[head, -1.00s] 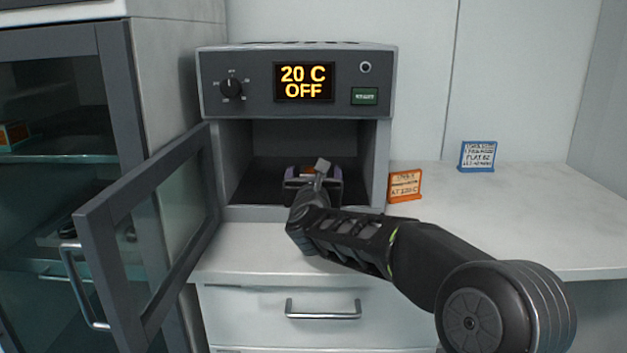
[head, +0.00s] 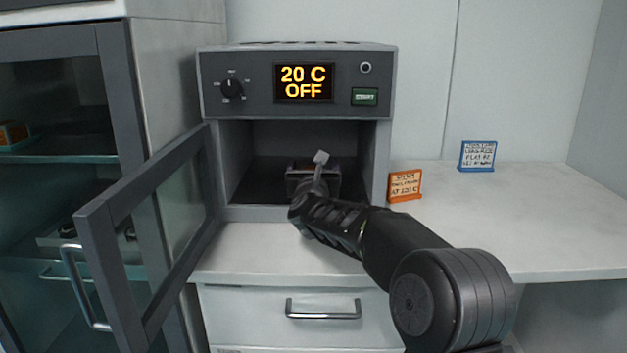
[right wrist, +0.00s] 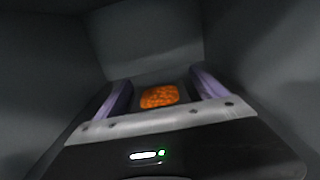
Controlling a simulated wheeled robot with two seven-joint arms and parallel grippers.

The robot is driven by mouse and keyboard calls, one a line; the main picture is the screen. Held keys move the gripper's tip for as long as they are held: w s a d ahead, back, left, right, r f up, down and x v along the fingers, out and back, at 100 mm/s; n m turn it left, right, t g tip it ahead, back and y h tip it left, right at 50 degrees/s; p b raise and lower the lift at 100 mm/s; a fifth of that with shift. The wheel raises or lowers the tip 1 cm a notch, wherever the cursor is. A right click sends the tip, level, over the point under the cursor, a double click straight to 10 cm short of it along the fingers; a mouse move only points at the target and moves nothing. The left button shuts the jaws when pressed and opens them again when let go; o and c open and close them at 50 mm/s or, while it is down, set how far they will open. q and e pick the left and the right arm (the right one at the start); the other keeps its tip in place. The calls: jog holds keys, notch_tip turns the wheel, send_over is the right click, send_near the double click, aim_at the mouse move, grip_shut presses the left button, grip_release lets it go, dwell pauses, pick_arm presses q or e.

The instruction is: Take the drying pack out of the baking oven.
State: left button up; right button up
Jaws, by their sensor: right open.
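The baking oven (head: 296,48) stands on the bench with its glass door (head: 97,235) swung open to the left. Its display reads 20 C and OFF. My right gripper (head: 312,172) is inside the oven chamber, low near the floor. In the right wrist view its two purple-sided fingers (right wrist: 160,82) are open. The orange drying pack (right wrist: 159,96) shows in the gap between them; I cannot tell whether they touch it. In the head view my gripper and wrist hide the pack. My left gripper is out of view.
An orange sign (head: 404,186) stands just right of the oven opening. A blue sign (head: 477,156) stands farther back. The bench top (head: 520,225) to the right is clear. A glass-fronted cabinet (head: 60,110) stands at the left, behind the open door.

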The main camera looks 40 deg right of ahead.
jog(key=c, duration=1.6)
jog(key=shift+r, duration=0.1)
jog(key=shift+r+p, duration=0.35)
jog(key=shift+r, duration=0.4)
notch_tip(320, 180, up, 2)
jog(key=shift+r+p, duration=0.1)
jog(key=shift+p, duration=0.3)
jog(key=v, duration=1.8)
jog(key=shift+b, duration=0.35)
